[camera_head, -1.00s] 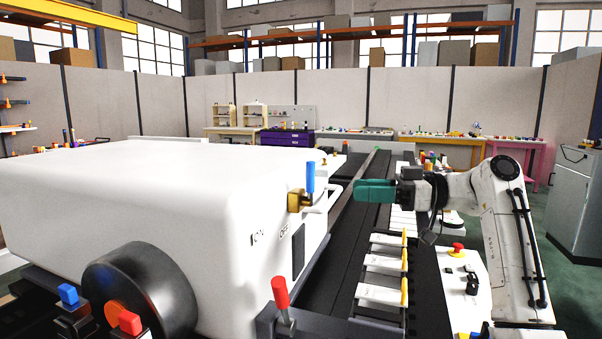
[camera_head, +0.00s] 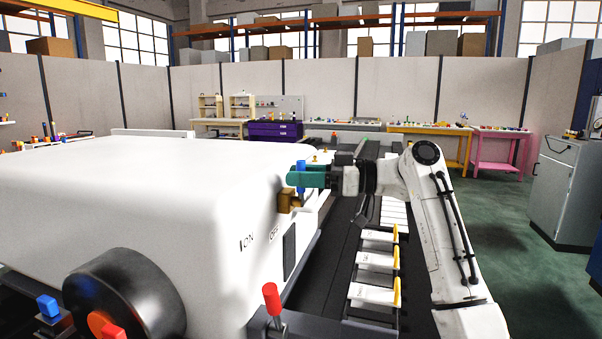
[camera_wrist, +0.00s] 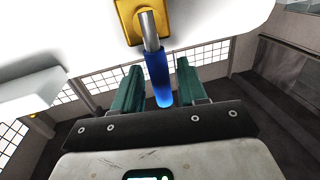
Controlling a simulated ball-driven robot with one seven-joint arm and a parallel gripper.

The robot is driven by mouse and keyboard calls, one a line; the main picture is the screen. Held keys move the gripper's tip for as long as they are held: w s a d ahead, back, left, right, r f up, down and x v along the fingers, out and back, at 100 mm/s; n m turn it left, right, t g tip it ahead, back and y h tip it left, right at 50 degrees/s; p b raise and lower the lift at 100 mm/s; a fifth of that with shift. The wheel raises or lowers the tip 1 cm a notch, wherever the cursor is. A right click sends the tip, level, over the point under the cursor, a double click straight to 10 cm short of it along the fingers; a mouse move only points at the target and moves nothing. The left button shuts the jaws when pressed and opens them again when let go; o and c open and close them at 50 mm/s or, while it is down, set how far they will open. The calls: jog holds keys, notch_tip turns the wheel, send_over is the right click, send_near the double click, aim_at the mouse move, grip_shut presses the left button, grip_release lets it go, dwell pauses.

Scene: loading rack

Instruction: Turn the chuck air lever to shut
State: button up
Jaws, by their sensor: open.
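The chuck air lever has a blue handle (camera_head: 300,168) that stands upright on a brass valve body (camera_head: 289,200) at the corner of the white machine housing (camera_head: 150,180). My gripper (camera_head: 292,177) has green fingers and is level with the handle. In the wrist view my gripper (camera_wrist: 159,75) is open, with the blue handle (camera_wrist: 157,75) between its two fingers and a gap on each side. The handle's metal stem runs to the yellow brass body (camera_wrist: 140,22). Part of the handle is hidden by my fingers in the head view.
ON and OFF labels mark the housing below the valve. A red-tipped lever (camera_head: 272,298) stands in front of the housing. A black cylinder with an orange centre (camera_head: 124,303) is at its left front. White trays with yellow handles (camera_head: 376,260) lie to the right.

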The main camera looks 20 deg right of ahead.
jog(key=shift+a, duration=0.15)
grip_shut()
dwell(0.4)
